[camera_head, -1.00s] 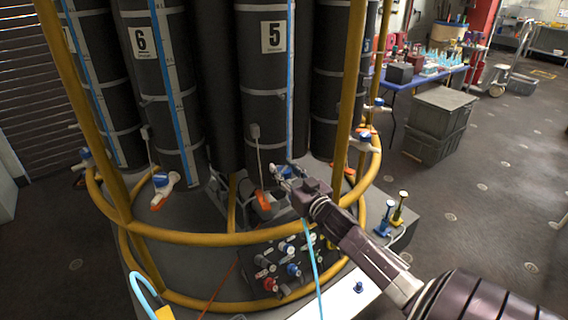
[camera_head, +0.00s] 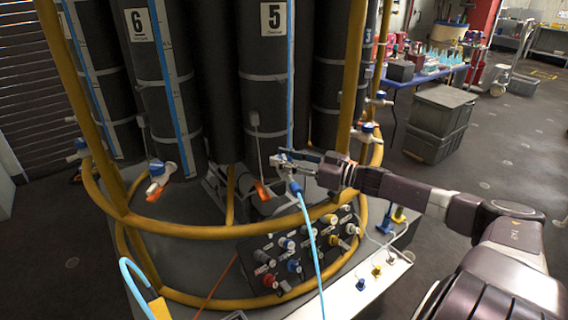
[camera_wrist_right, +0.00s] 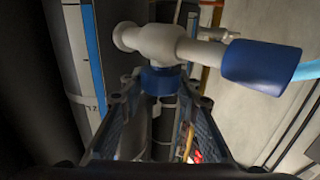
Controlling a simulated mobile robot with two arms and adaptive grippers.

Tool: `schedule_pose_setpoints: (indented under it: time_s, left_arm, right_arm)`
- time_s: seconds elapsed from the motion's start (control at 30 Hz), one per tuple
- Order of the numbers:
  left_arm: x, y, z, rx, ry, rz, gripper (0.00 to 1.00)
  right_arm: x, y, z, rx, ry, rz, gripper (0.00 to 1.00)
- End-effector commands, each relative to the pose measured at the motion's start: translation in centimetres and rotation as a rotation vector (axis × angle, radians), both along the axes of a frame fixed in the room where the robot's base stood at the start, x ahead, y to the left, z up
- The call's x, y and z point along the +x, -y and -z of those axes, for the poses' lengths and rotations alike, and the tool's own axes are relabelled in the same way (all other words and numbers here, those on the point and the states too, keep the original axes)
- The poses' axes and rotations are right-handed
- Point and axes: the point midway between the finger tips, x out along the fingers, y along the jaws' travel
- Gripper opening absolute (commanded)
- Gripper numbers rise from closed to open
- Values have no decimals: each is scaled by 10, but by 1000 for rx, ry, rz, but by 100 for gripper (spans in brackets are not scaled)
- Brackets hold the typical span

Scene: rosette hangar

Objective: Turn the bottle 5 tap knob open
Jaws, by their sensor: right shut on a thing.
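Bottle 5 (camera_head: 262,95) is a dark upright cylinder with a white "5" label (camera_head: 274,18). Its pale tap (camera_wrist_right: 165,42) shows in the right wrist view, with a round blue knob (camera_wrist_right: 162,80) on the body's near side. My right gripper (camera_head: 285,160) reaches in from the right at the bottle's lower front. In the right wrist view its fingers (camera_wrist_right: 160,92) are on either side of the blue knob, shut on it. A blue connector (camera_wrist_right: 262,67) on the tap joins a light blue hose (camera_head: 312,245). In the head view the gripper hides the knob. My left gripper is out of view.
A yellow rail (camera_head: 230,231) curves in front of the bottles, with yellow posts (camera_head: 349,80) rising from it. Below is a dark panel (camera_head: 250,247) with several coloured knobs. Bottle 6 (camera_head: 158,95) and its blue tap stand left. Grey crates (camera_head: 440,120) stand right on open floor.

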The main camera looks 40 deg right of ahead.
Motion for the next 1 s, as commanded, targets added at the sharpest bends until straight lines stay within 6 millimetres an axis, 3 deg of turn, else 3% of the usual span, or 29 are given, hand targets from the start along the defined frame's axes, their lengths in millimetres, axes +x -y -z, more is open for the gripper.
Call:
schedule_pose_setpoints:
  time_s: [0.43,0.47,0.6,1.0]
  left_arm:
    - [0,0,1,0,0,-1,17]
    - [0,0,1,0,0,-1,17]
    - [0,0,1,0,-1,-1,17]
    - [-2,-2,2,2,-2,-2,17]
  right_arm:
    - [0,0,-1,-1,0,-8,6]
    - [0,0,-1,-1,0,-8,33]
    - [0,0,0,0,0,-8,49]
    - [-3,1,1,1,-1,-8,49]
